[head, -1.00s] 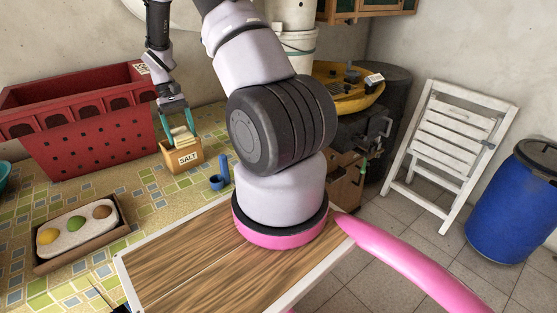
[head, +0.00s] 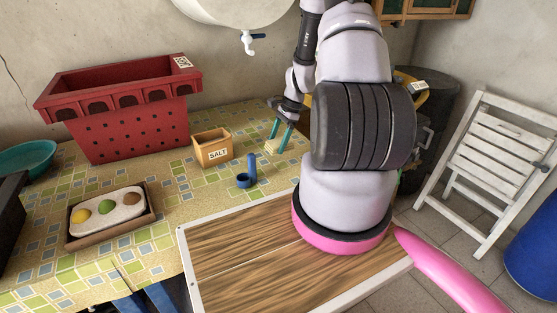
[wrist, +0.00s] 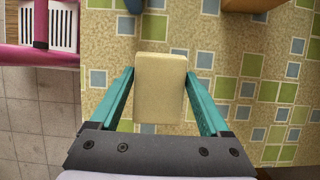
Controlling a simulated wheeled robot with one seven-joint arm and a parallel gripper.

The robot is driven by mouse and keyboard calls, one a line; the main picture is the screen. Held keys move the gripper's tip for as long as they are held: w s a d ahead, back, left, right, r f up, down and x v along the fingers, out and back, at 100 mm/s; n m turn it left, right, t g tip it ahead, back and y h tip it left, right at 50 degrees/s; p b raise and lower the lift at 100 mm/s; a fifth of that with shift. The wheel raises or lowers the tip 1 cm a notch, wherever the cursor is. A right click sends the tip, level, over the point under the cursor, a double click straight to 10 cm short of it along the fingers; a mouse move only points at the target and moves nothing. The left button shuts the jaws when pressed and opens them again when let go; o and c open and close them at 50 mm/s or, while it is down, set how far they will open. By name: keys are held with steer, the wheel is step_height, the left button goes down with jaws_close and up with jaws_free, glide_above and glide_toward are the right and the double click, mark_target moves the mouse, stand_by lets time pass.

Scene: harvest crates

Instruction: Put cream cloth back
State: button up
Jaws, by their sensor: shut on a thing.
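My gripper (head: 281,136) has teal fingers and is shut on the cream cloth (head: 272,147), low over the right part of the tiled table. In the wrist view the cream cloth (wrist: 160,88) is a plain rounded block with the fingers (wrist: 160,78) against its two sides. I cannot tell whether its underside touches the table. The tan SALT box (head: 212,151) stands left of my gripper, open at the top; its inside shows no contents that I can make out.
A blue holder (head: 247,176) with an upright post stands between the SALT box and my gripper. A red crate (head: 130,130) stands behind left. A tray (head: 150,212) with coloured eggs-like pieces lies front left. The tiled table (head: 200,190) is bare around the holder.

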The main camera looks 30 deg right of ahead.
steer(key=shift+f, duration=3.25)
steer(key=shift+f, duration=0.1)
steer(key=o, duration=1.2)
steer(key=shift+c, duration=0.2)
steer(key=v, duration=1.2)
steer(key=shift+a+r, duration=0.15)
steer(key=shift+r, duration=0.1)
steer(key=a+r+n+t+h, duration=0.1)
steer(key=a+r+n, duration=0.25)
steer(key=r, duration=0.95)
step_height(320, 180, up, 12)
steer(key=n+t+h, duration=0.1)
steer(key=n+t, duration=0.1)
steer(key=n, duration=0.1)
glide_above(274, 166)
steer(key=s+a, duration=0.3)
steer(key=s+a+r+n+t, duration=0.2)
steer(key=s+a+r+n, duration=0.1)
steer(key=s+r, duration=0.3)
steer(key=s+a+r+n+t, duration=0.2)
steer(key=s+a+r+n, duration=0.2)
steer(key=s+r, duration=0.3)
steer(key=s+a, duration=0.1)
steer(key=s, duration=0.2)
steer(key=shift+s+r+h, duration=0.2)
steer(key=shift+r+h, duration=0.1)
steer(key=shift+r, duration=0.05)
